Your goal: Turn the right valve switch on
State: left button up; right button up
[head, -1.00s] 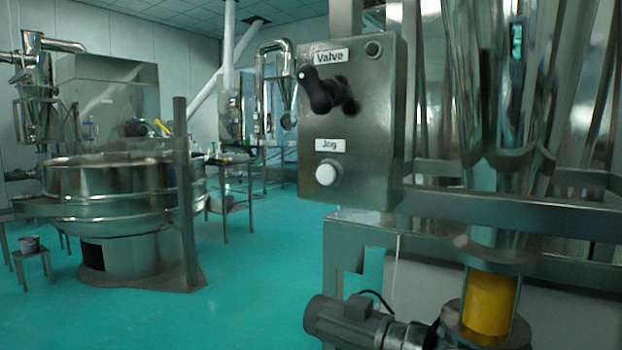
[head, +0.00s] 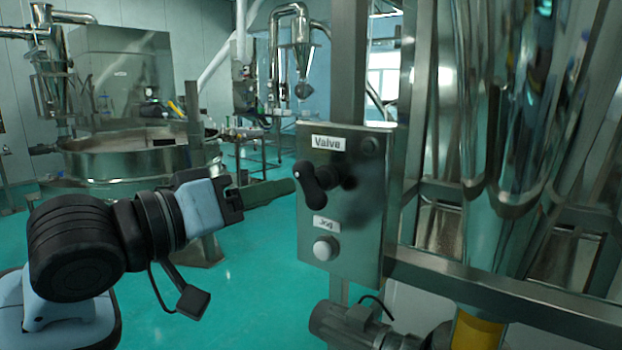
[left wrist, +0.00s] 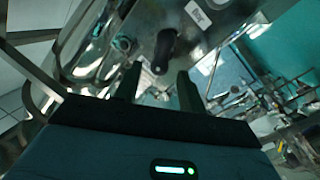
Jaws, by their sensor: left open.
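The valve switch (head: 308,188) is a black lever knob on a steel control box (head: 345,255), under a label reading "Valve". In the head view its long grip leans slightly from upright. My left gripper (head: 268,192) comes in from the left, with its tips just left of the knob. In the left wrist view the valve switch (left wrist: 163,48) shows just beyond and between the two spread dark fingers of the left gripper (left wrist: 159,72). The gripper is open and empty, and I see no contact with the knob. My right gripper is not in view.
A white button (head: 325,248) under a second label sits below the knob. A steel post (head: 348,65) stands behind the box, and a steel rail (head: 480,290) runs to its right. A motor (head: 350,325) lies below. A round sieve (head: 120,160) stands at back left.

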aim_at(303, 186)
pick_arm(q)
jog(key=shift+f+x, duration=0.2)
jog(key=shift+x, duration=3.75)
jog(key=shift+a, duration=0.1)
grip_shut()
